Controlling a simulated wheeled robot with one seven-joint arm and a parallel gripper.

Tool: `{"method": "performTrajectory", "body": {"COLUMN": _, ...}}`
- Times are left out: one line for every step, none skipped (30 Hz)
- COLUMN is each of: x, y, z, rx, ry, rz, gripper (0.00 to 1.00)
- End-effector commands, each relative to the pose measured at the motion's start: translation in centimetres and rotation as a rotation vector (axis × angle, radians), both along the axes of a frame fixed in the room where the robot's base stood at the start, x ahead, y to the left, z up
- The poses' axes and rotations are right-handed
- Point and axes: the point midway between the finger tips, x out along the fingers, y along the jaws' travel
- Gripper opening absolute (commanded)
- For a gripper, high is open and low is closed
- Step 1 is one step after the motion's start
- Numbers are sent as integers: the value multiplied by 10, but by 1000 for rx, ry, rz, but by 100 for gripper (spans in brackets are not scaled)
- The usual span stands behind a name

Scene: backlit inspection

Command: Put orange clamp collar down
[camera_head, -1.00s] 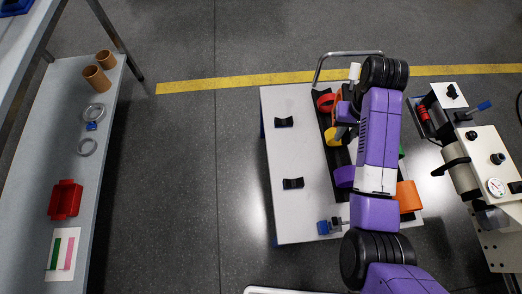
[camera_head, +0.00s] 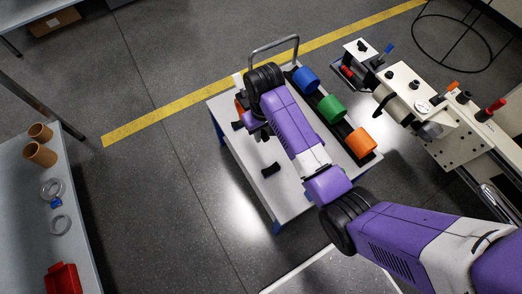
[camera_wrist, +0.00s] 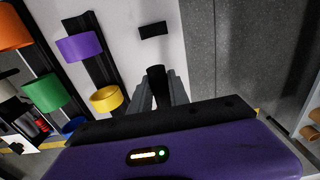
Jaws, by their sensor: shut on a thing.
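My gripper (camera_wrist: 158,88) is shut, with a dark piece between its fingertips in the wrist view. An orange patch (camera_head: 240,107) beside my wrist in the head view looks like the orange clamp collar, mostly hidden by my arm. It is over the left part of the white table (camera_head: 224,105); I cannot tell whether it touches the top. One black cradle (camera_head: 271,169) stands on the table near its front-left edge. Another dark cradle (camera_head: 237,125) is close to my gripper. A cradle also shows ahead of the fingers in the wrist view (camera_wrist: 153,30).
A rack holds blue (camera_head: 305,79), green (camera_head: 331,108) and orange (camera_head: 360,143) cylinders at the table's right. Purple (camera_wrist: 80,46) and yellow (camera_wrist: 106,98) rings sit on a nearer strip. A metal handle (camera_head: 274,45) rises at the back. A white machine (camera_head: 408,90) stands right.

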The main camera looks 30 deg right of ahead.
Motion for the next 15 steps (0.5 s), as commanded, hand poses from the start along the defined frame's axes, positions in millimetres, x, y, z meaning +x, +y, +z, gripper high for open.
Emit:
{"method": "performTrajectory", "body": {"x": 0, "y": 0, "z": -13, "rx": 0, "ry": -1, "rz": 0, "gripper": 0}}
{"method": "performTrajectory", "body": {"x": 0, "y": 0, "z": -20, "rx": 0, "ry": -1, "rz": 0, "gripper": 0}}
{"method": "performTrajectory", "body": {"x": 1, "y": 0, "z": -29, "rx": 0, "ry": -1, "rz": 0, "gripper": 0}}
{"method": "performTrajectory", "body": {"x": 1, "y": 0, "z": -36, "rx": 0, "ry": -1, "rz": -1, "gripper": 0}}
{"method": "performTrajectory", "body": {"x": 1, "y": 0, "z": -42, "rx": 0, "ry": -1, "rz": -1, "gripper": 0}}
{"method": "performTrajectory", "body": {"x": 1, "y": 0, "z": -51, "rx": 0, "ry": -2, "rz": -1, "gripper": 0}}
{"method": "performTrajectory", "body": {"x": 1, "y": 0, "z": -56, "rx": 0, "ry": -2, "rz": -1, "gripper": 0}}
{"method": "performTrajectory", "body": {"x": 1, "y": 0, "z": -62, "rx": 0, "ry": -2, "rz": 0, "gripper": 0}}
{"method": "performTrajectory", "body": {"x": 1, "y": 0, "z": -68, "rx": 0, "ry": -3, "rz": 0, "gripper": 0}}
{"method": "performTrajectory", "body": {"x": 1, "y": 0, "z": -73, "rx": 0, "ry": -3, "rz": 0, "gripper": 0}}
{"method": "performTrajectory", "body": {"x": 1, "y": 0, "z": -76, "rx": 0, "ry": -4, "rz": 0, "gripper": 0}}
{"method": "performTrajectory", "body": {"x": 2, "y": 0, "z": -80, "rx": 0, "ry": -4, "rz": 0, "gripper": 0}}
{"method": "performTrajectory", "body": {"x": 2, "y": 0, "z": -83, "rx": 0, "ry": -4, "rz": 0, "gripper": 0}}
{"method": "performTrajectory", "body": {"x": 2, "y": 0, "z": -84, "rx": 0, "ry": -4, "rz": 0, "gripper": 0}}
{"method": "performTrajectory", "body": {"x": 2, "y": 0, "z": -86, "rx": 0, "ry": -5, "rz": 0, "gripper": 0}}
